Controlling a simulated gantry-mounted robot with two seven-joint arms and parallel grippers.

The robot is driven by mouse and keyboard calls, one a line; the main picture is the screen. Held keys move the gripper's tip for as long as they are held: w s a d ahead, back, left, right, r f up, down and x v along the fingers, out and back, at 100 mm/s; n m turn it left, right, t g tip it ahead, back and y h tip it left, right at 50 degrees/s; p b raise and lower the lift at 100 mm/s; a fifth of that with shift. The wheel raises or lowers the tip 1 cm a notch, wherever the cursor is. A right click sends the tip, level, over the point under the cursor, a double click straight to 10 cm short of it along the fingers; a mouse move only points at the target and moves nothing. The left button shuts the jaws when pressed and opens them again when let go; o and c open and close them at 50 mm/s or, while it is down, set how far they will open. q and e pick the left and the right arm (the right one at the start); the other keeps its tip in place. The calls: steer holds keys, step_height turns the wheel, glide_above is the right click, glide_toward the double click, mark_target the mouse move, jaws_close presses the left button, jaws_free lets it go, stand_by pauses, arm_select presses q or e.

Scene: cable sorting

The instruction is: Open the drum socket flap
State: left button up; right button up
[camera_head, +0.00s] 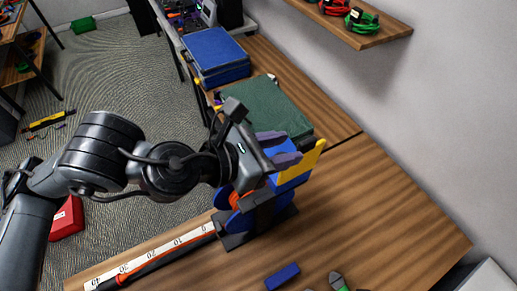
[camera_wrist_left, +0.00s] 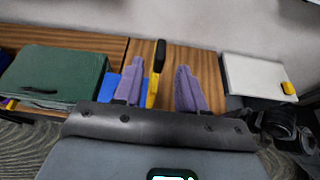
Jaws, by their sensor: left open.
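The blue cable drum (camera_head: 222,198) with orange cable stands in a dark stand (camera_head: 235,240) on the wooden bench, partly hidden by my left arm. A yellow flap-like part (camera_head: 308,160) sits at the drum's upper right, over a blue part (camera_head: 291,184). In the left wrist view a yellow strip with a black end (camera_wrist_left: 154,75) shows between the purple fingers. My left gripper (camera_head: 281,149) is open, its fingers beside and above the yellow part. I cannot tell whether they touch it. The flap's hinge is hidden. My right gripper is out of view.
A green case (camera_head: 268,108) and a blue case (camera_head: 215,52) lie behind the drum. A numbered measuring strip (camera_head: 150,255) with a cable runs left along the bench. A small blue block (camera_head: 282,277) lies in front. The bench at right is clear, up to the wall.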

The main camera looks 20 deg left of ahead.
arm_select(q)
steer(key=b+v, duration=0.3)
steer(key=v, duration=0.2)
steer(key=shift+s+a+r, duration=0.1)
steer(key=shift+s+a, duration=0.1)
stand_by(0.4)
